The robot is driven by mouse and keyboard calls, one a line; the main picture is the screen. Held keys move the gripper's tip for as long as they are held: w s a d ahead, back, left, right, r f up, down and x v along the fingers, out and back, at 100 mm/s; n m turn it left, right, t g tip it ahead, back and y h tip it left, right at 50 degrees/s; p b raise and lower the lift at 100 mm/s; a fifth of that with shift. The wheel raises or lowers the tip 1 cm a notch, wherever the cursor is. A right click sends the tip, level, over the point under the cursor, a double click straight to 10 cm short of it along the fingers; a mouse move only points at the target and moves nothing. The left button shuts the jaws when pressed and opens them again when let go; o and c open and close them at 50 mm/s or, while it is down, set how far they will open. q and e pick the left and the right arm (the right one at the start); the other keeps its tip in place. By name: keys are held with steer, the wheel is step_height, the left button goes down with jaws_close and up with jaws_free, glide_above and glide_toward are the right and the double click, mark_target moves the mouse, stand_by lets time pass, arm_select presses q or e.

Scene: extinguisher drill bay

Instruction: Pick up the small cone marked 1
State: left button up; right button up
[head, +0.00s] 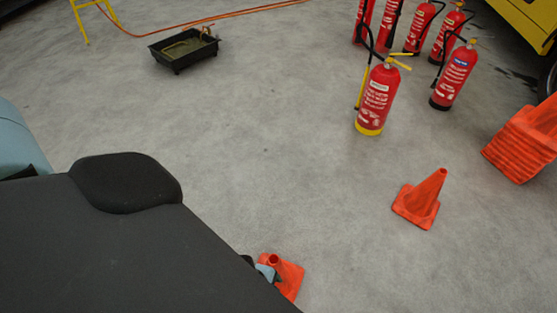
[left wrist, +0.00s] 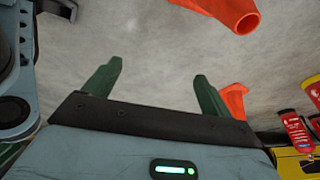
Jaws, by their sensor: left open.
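Two single orange cones stand on the grey floor in the head view. One cone (head: 287,277) is at the bottom centre, partly hidden by a dark shape and a small blue-grey part beside its top. The other cone (head: 425,202) stands free at the right. I cannot read a number on either. In the left wrist view my left gripper (left wrist: 157,82) is open, its two green fingers wide apart with bare floor between them. An orange cone (left wrist: 234,12) shows at the upper right, outside the fingers. More orange (left wrist: 236,98) shows behind the right finger. My right gripper is not in view.
A stack of orange cones (head: 522,145) is at the right edge. Several red extinguishers, the nearest (head: 376,98) with a yellow base, stand at the upper right near a yellow vehicle (head: 525,22). A black tray (head: 183,57) lies at the upper left. The middle floor is clear.

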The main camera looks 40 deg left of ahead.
arm_select(q)
steer(key=w+a+f+m+y+b, duration=0.1)
steer(key=w+a+f+b, duration=0.1)
steer(key=w+b, duration=0.1)
steer(key=w+a+f+m+g+y+b, duration=0.1)
steer(key=w+a+f+m+b, duration=0.1)
steer(key=w+a+f, duration=0.1)
steer(key=w+a+f+m+g+y+b, duration=0.1)
steer(key=w+a+f+m+b, duration=0.1)
steer(key=w, duration=0.3)
steer(key=shift+w+a+f+b, duration=0.15)
steer(key=shift+a+f+b, duration=0.15)
steer(key=shift+a+b, duration=0.5)
